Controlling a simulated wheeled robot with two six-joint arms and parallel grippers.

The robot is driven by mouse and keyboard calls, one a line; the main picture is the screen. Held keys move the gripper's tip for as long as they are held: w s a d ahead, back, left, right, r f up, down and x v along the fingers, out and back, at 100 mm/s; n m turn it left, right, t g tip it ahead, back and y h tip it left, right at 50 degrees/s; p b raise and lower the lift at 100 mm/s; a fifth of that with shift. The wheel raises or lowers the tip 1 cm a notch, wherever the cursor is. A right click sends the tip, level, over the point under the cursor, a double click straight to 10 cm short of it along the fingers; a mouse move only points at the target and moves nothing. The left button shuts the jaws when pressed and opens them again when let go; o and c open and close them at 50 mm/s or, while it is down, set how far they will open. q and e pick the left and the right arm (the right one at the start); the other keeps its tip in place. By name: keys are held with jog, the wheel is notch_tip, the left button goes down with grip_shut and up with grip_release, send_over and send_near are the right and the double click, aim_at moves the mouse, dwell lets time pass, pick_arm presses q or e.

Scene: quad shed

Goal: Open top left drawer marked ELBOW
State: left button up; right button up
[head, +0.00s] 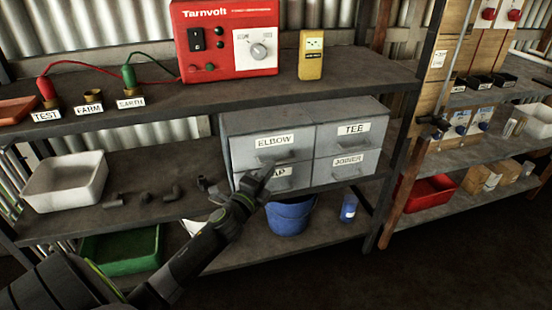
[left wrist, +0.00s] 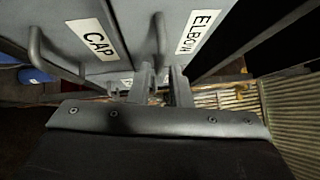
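The grey drawer cabinet (head: 300,112) stands on the middle shelf with several labelled drawers. The ELBOW drawer (head: 245,153) is at top left and looks closed. Its handle (head: 281,155) is a grey bar below the label. My left gripper (head: 262,179) is in front of the cabinet, just below that handle, and partly covers the CAP label. In the left wrist view, the fingers of my left gripper (left wrist: 163,84) are apart, with the ELBOW handle (left wrist: 160,38) lined up between them; contact cannot be told. My right gripper is not in view.
The TEE drawer (head: 343,139) and JOINER drawer (head: 341,168) are on the right, the CAP drawer (left wrist: 75,30) below ELBOW. Loose pipe fittings (head: 145,197) and a white tray (head: 66,183) lie to the left. A blue bucket (head: 290,217) stands below.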

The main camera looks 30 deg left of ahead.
pick_arm(q)
jog(key=shift+w+a+r, duration=0.1)
jog(key=shift+w+r, duration=0.05)
jog(key=shift+w, duration=1)
jog(key=shift+w+a+r, duration=0.1)
jog(key=shift+w+r, duration=0.05)
jog(key=shift+w, duration=0.95)
grip_shut()
